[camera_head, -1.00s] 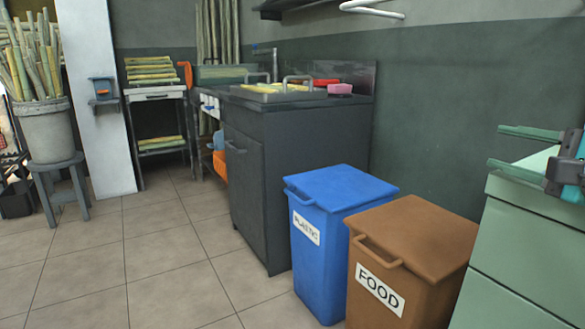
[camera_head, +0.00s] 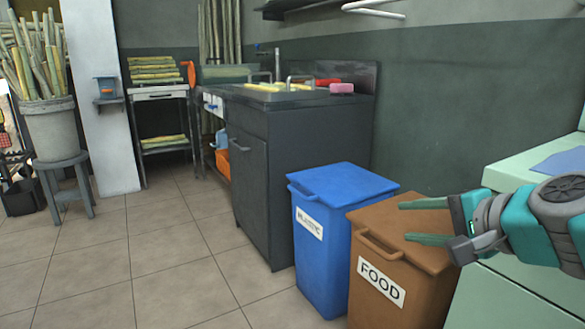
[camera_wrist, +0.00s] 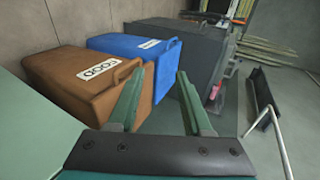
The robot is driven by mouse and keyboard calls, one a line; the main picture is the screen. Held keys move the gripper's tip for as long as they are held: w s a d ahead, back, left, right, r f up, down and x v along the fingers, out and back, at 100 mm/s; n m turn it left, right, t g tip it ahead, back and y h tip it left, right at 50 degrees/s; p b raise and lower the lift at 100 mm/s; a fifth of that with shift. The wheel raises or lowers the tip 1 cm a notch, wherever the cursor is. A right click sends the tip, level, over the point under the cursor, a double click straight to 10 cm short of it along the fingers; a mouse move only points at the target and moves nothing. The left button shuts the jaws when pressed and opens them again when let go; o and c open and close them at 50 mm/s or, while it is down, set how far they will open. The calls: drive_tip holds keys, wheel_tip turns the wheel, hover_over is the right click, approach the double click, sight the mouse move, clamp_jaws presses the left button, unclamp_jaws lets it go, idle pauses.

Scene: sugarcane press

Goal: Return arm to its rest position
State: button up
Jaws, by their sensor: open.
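My gripper (camera_head: 418,221) shows at the right of the head view, on the end of my teal and grey arm. Its two green fingers point left and are spread apart with nothing between them. It is above or in front of the brown FOOD bin (camera_head: 424,258); I cannot tell the exact gap. In the wrist view my gripper (camera_wrist: 158,98) also shows open and empty, with the brown bin (camera_wrist: 75,82) and the blue bin (camera_wrist: 140,52) beyond its fingers.
A blue PLASTIC bin (camera_head: 337,188) stands beside the brown one. A dark sink cabinet (camera_head: 265,185) stands behind. A pale green counter (camera_head: 510,172) is at the right. A bucket of cane (camera_head: 53,130) sits on a stool at left. The tiled floor (camera_head: 165,255) is clear.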

drive_tip(key=s+a+f+n+g+h, duration=0.1)
drive_tip(key=s+a+f+n+g, duration=0.35)
drive_tip(key=f, duration=0.45)
drive_tip(key=s+a+f+n+g, duration=0.3)
drive_tip(key=s+a+f, duration=0.15)
drive_tip(key=f, duration=0.45)
drive_tip(key=s+d+f+n+g+h, duration=0.2)
drive_tip(key=s+f+n+g, duration=0.15)
drive_tip(key=s, duration=0.35)
drive_tip(key=s+d+f+n+g+h, duration=0.2)
drive_tip(key=s+d+f+h, duration=0.1)
drive_tip(key=s+f, duration=0.3)
wheel_tip(320, 180, up, 14)
drive_tip(key=p, duration=1.3)
drive_tip(key=shift+s+a+r+y, duration=0.2)
drive_tip(key=shift+s+y, duration=0.1)
drive_tip(key=shift+s, duration=0.15)
